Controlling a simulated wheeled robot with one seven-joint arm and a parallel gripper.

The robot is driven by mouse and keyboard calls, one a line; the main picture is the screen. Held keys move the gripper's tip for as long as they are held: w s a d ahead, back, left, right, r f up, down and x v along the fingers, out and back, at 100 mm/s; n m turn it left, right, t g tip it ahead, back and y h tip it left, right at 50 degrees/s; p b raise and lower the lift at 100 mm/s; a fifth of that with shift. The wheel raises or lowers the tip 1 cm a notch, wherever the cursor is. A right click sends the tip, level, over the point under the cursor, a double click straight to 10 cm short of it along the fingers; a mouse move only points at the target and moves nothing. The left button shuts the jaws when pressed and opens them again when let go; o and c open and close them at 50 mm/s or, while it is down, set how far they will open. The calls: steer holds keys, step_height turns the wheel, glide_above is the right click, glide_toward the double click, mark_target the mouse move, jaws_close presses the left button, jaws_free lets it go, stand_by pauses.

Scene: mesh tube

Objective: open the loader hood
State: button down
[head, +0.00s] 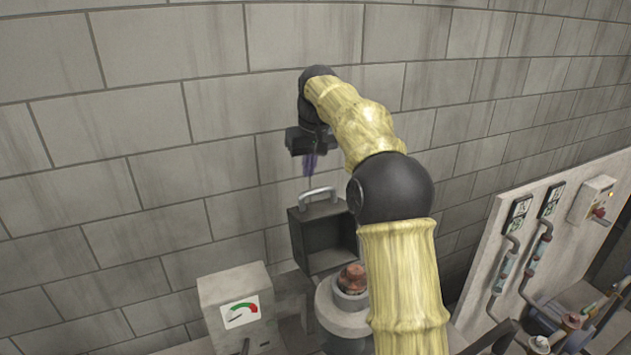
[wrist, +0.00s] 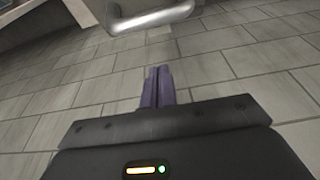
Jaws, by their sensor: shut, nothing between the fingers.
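The loader hood (head: 322,238) is a dark grey box with a pale bar handle (head: 317,197) on its upper edge. In the head view the hood stands raised, its hollow side showing, behind a pale round body (head: 343,318). The handle also shows at the top of the wrist view (wrist: 150,18), beyond the fingertips. My gripper (head: 309,172) is above the handle, apart from it. Its purple fingers, also in the wrist view (wrist: 158,72), are together with nothing between them. My arm hides the hood's right part.
A grey box with a gauge (head: 240,312) stands to the left of the hood. A reddish-brown piece (head: 352,278) sits atop the round body. A pale panel with pipes and levers (head: 545,230) is at the right. A block wall (head: 150,130) is behind.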

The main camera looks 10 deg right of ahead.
mark_target(317, 203)
steer(key=shift+s+d+f+p, duration=0.2)
steer(key=shift+s+f+p, duration=0.2)
steer(key=shift+s+f, duration=0.6)
steer(key=shift+s+d+f, duration=0.1)
steer(key=shift+s, duration=0.5)
steer(key=shift+d+b, duration=0.2)
steer(key=shift+b, duration=0.1)
